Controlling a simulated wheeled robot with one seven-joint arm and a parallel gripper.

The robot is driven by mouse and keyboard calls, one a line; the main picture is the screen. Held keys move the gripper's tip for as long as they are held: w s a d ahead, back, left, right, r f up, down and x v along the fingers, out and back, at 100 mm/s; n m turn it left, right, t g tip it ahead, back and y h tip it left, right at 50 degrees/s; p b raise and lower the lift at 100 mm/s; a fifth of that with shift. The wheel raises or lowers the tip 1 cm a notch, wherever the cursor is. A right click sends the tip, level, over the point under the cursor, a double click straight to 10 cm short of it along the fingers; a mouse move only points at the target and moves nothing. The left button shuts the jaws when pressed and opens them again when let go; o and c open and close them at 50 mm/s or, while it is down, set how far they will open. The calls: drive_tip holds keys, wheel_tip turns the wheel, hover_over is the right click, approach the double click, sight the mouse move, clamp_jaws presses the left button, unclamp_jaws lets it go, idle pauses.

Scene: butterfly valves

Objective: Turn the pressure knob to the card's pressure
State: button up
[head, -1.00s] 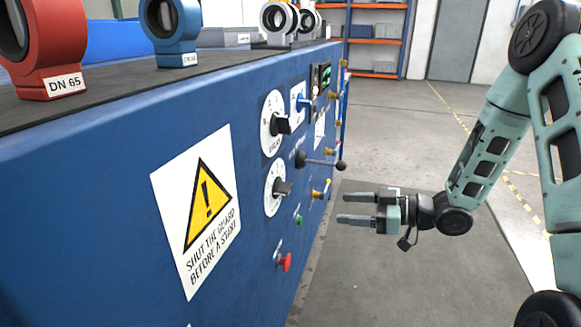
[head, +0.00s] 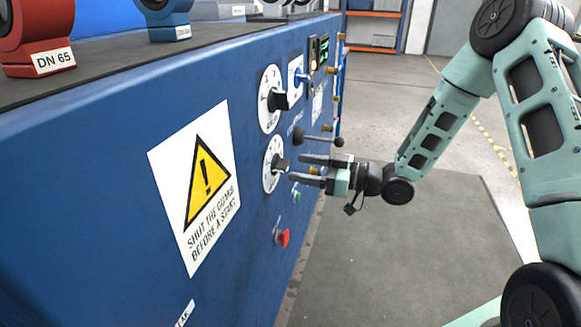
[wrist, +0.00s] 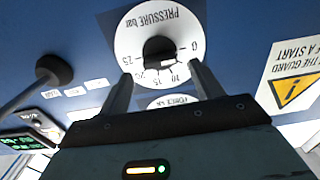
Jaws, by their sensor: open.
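The pressure knob (wrist: 160,50) is black, on a white round dial (wrist: 128,40) marked "PRESSURE bar", upside down in the wrist view. Figures 0, 10, 15, 20 and 25 are legible; I cannot tell its exact setting. In the head view it is the lower knob (head: 281,164) on the blue panel. My gripper (head: 297,169) is open and empty, just in front of this knob. In the wrist view its fingertips (wrist: 158,72) lie to either side of the knob, apart from it. I cannot make out the card's pressure in either view.
A second black knob (head: 280,101) sits above. A black ball lever (head: 320,140) juts out beside the gripper. A green button (head: 296,196) and a red button (head: 283,238) are below. A warning sign (head: 195,185) is at left. The floor at right is clear.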

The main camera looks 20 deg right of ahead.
sight(289, 165)
drive_tip(key=shift+x, duration=1.9)
drive_tip(key=c, duration=1)
